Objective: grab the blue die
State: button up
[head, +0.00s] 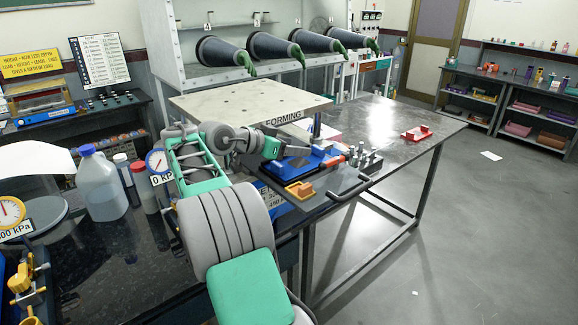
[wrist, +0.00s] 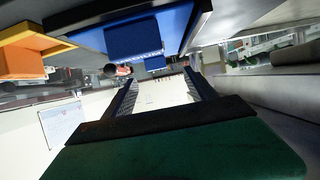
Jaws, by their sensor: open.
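The blue die (head: 289,168), a flat blue base with a raised block, sits on the dark tray on the metal bench in the head view. My gripper (head: 305,150) is beside and just behind it, partly overlapping other items there. In the wrist view, which looks upside down, the blue die (wrist: 133,40) shows at the top. My open gripper (wrist: 160,88) has two dark fingers with nothing seen between them. The die appears off to one side of the fingers, not between them. Whether they touch it I cannot tell.
An orange die (head: 300,189) lies close in front of the blue one, and shows at upper left in the wrist view (wrist: 22,55). Small metal cylinders (head: 366,158) stand to the right. A red die (head: 416,133) lies farther right; the bench (head: 385,120) around it is clear.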

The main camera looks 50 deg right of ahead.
aim_at(316, 148)
jog(key=shift+s+d, duration=0.25)
jog(key=shift+d, duration=0.15)
jog(key=x, duration=0.2)
jog(key=p+x, duration=0.1)
jog(key=x, duration=0.1)
jog(key=p+x, duration=0.1)
jog(key=x, duration=0.1)
jog(key=shift+s+d+f, duration=0.1)
jog(key=shift+s+d, duration=0.1)
jog(key=shift+s, duration=0.25)
jog(key=shift+d+f, duration=0.2)
jog(key=shift+d, duration=0.1)
jog(key=shift+a, duration=0.1)
jog(key=shift+c, duration=0.5)
grip_shut()
jog(key=shift+r, duration=0.15)
